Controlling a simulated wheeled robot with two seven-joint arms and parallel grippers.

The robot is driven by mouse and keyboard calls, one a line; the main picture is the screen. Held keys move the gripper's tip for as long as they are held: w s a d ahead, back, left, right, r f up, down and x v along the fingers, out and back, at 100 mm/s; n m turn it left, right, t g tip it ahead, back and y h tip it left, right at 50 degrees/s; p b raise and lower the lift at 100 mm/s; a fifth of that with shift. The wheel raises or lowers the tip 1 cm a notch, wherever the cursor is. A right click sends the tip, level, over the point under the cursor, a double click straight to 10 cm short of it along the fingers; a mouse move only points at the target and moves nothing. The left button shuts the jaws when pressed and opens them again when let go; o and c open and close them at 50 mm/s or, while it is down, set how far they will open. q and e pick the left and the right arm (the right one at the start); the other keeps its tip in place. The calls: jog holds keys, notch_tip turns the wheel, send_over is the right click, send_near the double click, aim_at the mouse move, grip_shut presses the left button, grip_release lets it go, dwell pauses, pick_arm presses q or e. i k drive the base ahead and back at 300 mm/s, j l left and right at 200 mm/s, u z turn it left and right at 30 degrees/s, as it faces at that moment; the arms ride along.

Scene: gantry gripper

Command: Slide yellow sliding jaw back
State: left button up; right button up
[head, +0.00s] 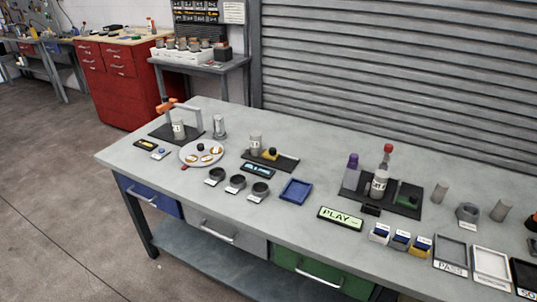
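A small yellow block with a dark knob on top, which looks like the yellow sliding jaw (270,154), sits on a dark base plate (286,163). A pale grey labelled cylinder (255,144) stands on the left part of the same plate, just left of the yellow block. I cannot tell whether the two touch. Neither of my grippers shows in the head view.
A grey gantry frame with an orange part (166,105) stands at the table's left end. A round tray (190,154), several dark cups and a blue tray (296,202) lie around the plate. A red-capped bottle (387,155) stands to the right. The back of the table is mostly clear.

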aim_at(271, 153)
jog(key=i+j, duration=0.25)
jog(key=i, duration=0.15)
jog(key=i+j+u, duration=0.15)
jog(key=i, duration=0.25)
jog(key=j, duration=0.1)
